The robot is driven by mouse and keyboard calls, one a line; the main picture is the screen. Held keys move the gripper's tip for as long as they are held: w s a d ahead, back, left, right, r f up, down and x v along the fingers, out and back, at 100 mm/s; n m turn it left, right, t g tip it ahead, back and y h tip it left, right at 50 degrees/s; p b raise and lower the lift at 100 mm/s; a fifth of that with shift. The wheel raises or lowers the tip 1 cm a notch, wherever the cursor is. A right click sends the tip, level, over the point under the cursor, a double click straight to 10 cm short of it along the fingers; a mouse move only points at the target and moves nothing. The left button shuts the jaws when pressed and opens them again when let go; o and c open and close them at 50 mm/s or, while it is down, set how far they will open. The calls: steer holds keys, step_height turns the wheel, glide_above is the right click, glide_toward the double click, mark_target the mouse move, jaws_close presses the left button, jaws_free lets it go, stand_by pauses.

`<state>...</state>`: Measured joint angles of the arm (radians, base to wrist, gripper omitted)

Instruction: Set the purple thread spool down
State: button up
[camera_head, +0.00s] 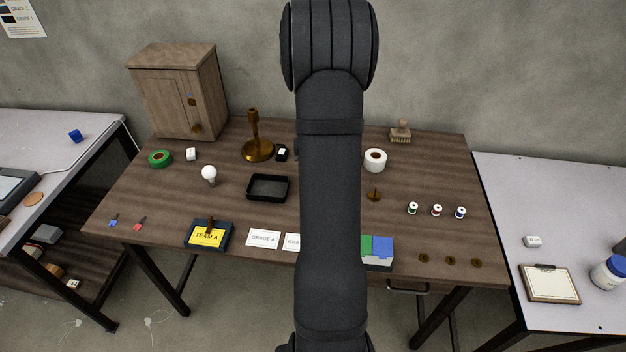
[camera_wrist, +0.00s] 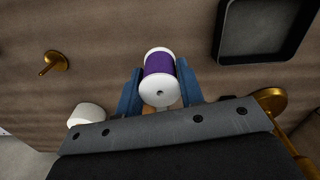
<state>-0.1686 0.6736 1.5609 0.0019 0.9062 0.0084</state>
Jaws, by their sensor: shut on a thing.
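The purple thread spool (camera_wrist: 159,65) has white end flanges and shows in the wrist view. It sits between the two blue fingers of my gripper (camera_wrist: 157,88), which is shut on it. The spool is tilted in this view, with one white end facing the camera. I cannot tell whether it touches the wooden table (camera_head: 120,205) below. In the head view my dark arm hides the spool and the gripper.
A black tray (camera_head: 268,188), a brass stand (camera_head: 257,150) and a white roll (camera_head: 375,160) stand near my arm. A brass peg (camera_head: 374,195) is right of it. Several small spools (camera_head: 436,210) stand further right. Bare wood lies between the peg and the tray in the wrist view.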

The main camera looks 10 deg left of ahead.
steer(key=shift+w+a+f, duration=0.1)
steer(key=shift+a+f, duration=0.2)
steer(key=shift+f, duration=1.9)
steer(key=shift+f, duration=0.1)
steer(key=o, duration=0.9)
steer(key=shift+o, duration=0.2)
steer(key=shift+o, duration=0.2)
step_height(320, 180, up, 12)
steer(key=shift+r, duration=0.15)
